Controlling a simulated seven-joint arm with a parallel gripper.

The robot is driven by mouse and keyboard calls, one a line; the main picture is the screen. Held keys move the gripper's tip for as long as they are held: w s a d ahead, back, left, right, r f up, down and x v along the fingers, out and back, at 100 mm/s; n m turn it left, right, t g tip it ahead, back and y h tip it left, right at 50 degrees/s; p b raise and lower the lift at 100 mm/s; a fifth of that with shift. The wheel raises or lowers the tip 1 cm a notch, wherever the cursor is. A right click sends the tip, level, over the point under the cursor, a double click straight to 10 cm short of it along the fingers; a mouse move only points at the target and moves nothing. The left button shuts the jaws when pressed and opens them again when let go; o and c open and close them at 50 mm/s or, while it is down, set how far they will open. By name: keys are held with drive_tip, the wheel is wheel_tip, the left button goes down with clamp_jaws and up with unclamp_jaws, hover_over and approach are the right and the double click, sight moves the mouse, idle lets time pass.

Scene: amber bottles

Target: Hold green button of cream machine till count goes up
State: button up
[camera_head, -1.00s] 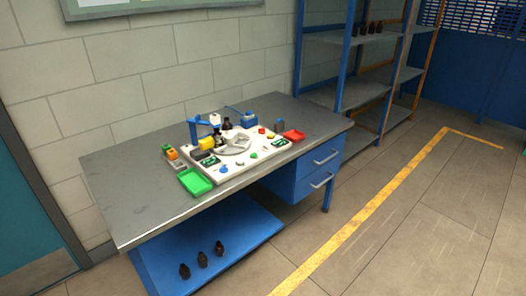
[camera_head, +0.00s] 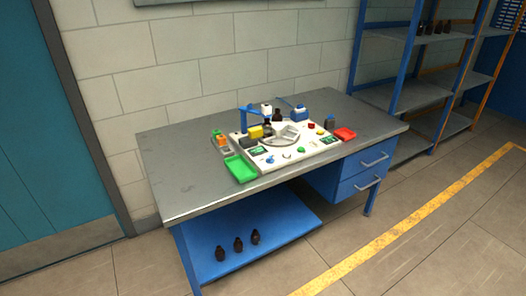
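The cream machine (camera_head: 283,160) sits on the grey workbench, seen from a distance. Its green button (camera_head: 301,150) is on the front right part of its top. A red button (camera_head: 311,126) and a yellow part (camera_head: 256,132) also show on it. Small dark displays with green marks (camera_head: 258,150) are on its top, too small to read. Dark bottles (camera_head: 277,115) stand at its back. My gripper is not in view.
The workbench (camera_head: 180,179) has bare room at left. A green tray (camera_head: 241,169) and a red tray (camera_head: 345,134) flank the machine. Several dark bottles (camera_head: 238,244) stand on the blue lower shelf (camera_head: 285,222). Blue drawers (camera_head: 362,175) are under the right side. Open floor lies in front.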

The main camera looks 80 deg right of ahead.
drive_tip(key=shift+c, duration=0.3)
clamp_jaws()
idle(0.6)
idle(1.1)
